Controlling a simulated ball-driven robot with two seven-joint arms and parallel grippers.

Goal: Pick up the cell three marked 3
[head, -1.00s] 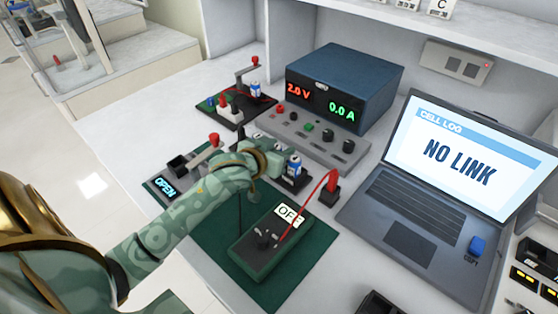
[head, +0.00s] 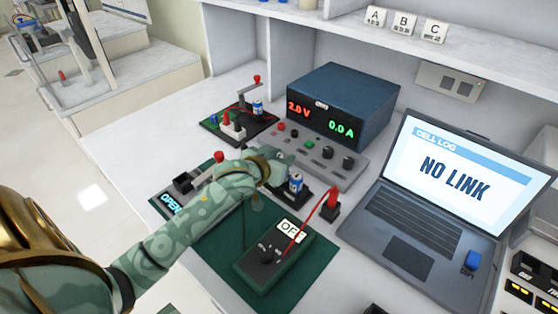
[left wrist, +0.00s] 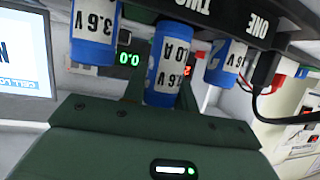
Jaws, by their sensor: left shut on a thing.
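My left gripper (head: 277,174) reaches over the dark cell rack (head: 296,200), in front of the power supply. In the left wrist view, which is upside down, its fingers (left wrist: 160,96) are shut around the middle blue cell (left wrist: 172,62). The number on this cell is not clear. A blue cell (left wrist: 95,35) reading 3.6V is to its left and another (left wrist: 226,62), seemingly marked 2, to its right. The rack (left wrist: 222,14) shows the words TWO and ONE. In the head view one cell (head: 296,184) shows beside my gripper; the arm hides the others. My right gripper is out of view.
A meter (head: 268,262) reading OFF lies on a green mat (head: 310,262) below my forearm. The laptop (head: 430,205) reads NO LINK. The power supply (head: 345,100) stands behind. A board with another cell (head: 258,108) is at the back left.

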